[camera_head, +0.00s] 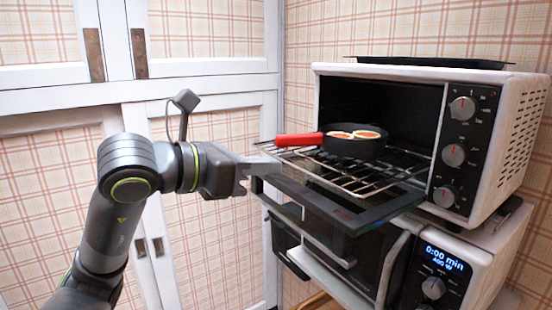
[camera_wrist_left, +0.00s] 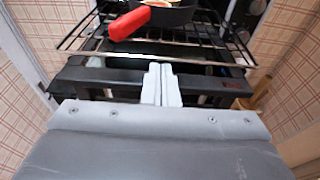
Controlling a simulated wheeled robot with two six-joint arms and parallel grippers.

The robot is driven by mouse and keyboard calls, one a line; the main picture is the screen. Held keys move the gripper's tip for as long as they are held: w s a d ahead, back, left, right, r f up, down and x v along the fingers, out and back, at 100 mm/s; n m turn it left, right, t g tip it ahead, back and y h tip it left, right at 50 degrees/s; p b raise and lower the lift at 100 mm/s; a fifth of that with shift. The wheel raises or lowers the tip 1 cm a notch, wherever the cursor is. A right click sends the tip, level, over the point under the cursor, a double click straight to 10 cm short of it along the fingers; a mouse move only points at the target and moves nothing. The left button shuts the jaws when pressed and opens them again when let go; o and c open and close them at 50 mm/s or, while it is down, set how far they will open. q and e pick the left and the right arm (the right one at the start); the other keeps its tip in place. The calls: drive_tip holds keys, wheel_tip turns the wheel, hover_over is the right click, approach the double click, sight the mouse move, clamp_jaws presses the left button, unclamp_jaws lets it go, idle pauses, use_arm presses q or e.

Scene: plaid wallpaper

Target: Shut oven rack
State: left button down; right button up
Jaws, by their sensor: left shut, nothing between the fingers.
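The white toaster oven (camera_head: 515,120) stands at the right with its door (camera_head: 345,217) folded down open. The wire oven rack (camera_head: 362,181) sticks out of the oven over the door. A black pan (camera_head: 355,147) with a red handle (camera_head: 299,140) and round food slices stands on the rack. My left gripper (camera_head: 268,165) is shut and empty at the rack's front left. In the left wrist view its closed fingers (camera_wrist_left: 160,75) point at the rack's front wire (camera_wrist_left: 205,64); contact is unclear. My right gripper is not in view.
A dark flat tray (camera_head: 430,62) lies on top of the oven. White-framed cabinet doors (camera_head: 200,95) stand behind my left arm.

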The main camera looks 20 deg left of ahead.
use_arm(q)
drive_tip(key=shift+p+x, duration=0.4)
drive_tip(key=shift+x, duration=0.85)
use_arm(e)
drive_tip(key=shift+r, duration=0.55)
